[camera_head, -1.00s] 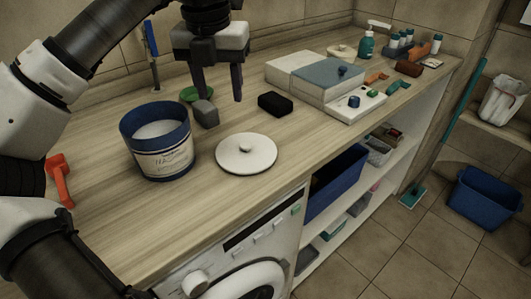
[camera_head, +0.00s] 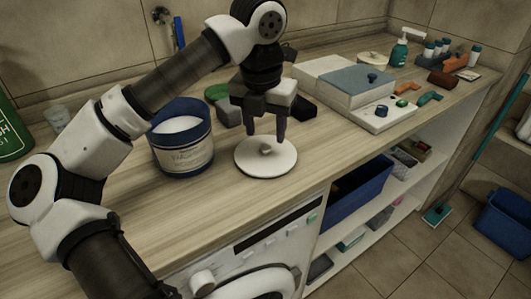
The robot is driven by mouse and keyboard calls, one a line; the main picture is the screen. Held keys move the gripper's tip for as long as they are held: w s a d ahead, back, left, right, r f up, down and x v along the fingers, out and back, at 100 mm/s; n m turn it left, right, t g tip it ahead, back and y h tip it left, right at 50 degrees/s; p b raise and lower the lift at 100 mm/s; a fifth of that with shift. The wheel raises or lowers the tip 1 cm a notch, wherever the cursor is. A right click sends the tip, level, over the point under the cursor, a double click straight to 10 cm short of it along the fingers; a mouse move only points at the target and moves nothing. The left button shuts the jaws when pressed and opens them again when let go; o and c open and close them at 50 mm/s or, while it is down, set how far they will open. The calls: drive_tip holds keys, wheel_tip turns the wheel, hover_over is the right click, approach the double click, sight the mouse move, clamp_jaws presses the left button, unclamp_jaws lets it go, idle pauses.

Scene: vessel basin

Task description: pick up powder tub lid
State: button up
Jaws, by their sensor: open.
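The powder tub lid (camera_head: 258,164) is a white round disc with a small grey knob (camera_head: 267,149) at its centre. It lies flat on the wooden counter, right of the powder tub (camera_head: 183,158). The tub is blue-rimmed, upright and open, with white powder inside. My gripper (camera_head: 266,133) is open and points down over the lid, its fingers spread to either side above the knob. I cannot tell whether the fingertips touch the lid. Nothing is held.
A black block (camera_head: 303,109) and a grey block (camera_head: 228,117) stand close behind my gripper, with a green round item (camera_head: 215,92) farther back. White boxes (camera_head: 338,76) stand to the right. The counter's front edge (camera_head: 262,206) is near the lid.

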sight(266, 147)
drive_tip(key=f, duration=0.4)
drive_tip(key=shift+w+f+p, duration=0.15)
drive_tip(key=shift+w+p, duration=0.15)
drive_tip(key=shift+c, duration=0.2)
drive_tip(key=c, duration=1)
